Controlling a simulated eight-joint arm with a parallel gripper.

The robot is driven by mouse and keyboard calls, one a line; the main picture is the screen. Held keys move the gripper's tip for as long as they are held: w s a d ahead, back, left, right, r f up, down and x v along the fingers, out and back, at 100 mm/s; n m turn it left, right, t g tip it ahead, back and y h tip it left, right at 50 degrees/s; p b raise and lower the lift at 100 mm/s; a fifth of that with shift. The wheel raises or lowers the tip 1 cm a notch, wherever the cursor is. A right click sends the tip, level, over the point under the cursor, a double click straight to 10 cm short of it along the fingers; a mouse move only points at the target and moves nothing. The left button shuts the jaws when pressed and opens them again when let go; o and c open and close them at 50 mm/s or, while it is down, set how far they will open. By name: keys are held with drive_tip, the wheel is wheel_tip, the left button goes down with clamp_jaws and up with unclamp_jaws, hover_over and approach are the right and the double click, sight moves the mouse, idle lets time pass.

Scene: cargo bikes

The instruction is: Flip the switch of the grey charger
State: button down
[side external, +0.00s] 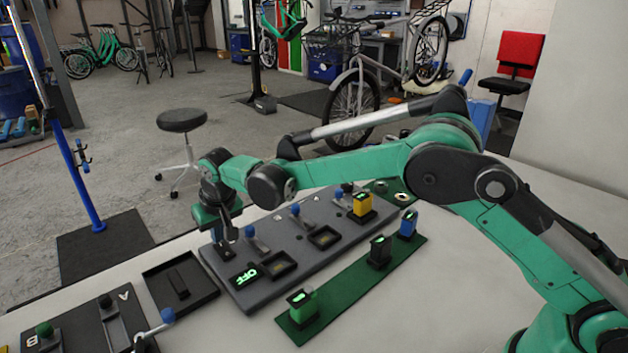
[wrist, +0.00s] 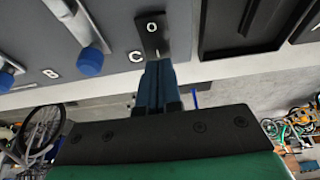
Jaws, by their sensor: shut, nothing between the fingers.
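The grey charger (side external: 285,287) is a long dark grey panel on the bench. It has several bays, levers with blue knobs, and a display reading OFF (side external: 246,275) at its near left end. Its switch (wrist: 152,36) is a small black rocker marked O and I, beside the letter C in the wrist view. My gripper (side external: 222,246) is over the far left end of the charger, pointing down. In the wrist view its shut, empty fingers (wrist: 158,76) are right at the I end of the switch. I cannot tell whether they touch it.
A yellow battery (side external: 362,204) stands in the charger's far right bay. A green mat (side external: 345,293) in front holds green (side external: 302,306), black (side external: 379,251) and blue (side external: 407,224) batteries. A black tray (side external: 157,271) and another lever panel (side external: 75,334) lie to the left.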

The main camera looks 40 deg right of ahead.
drive_tip(key=shift+f, duration=0.35)
drive_tip(key=shift+w, duration=0.1)
drive_tip(key=shift+w+f, duration=0.1)
drive_tip(key=shift+f, duration=0.15)
drive_tip(key=shift+s+r, duration=0.2)
drive_tip(key=shift+s, duration=0.65)
drive_tip(key=shift+r, duration=0.1)
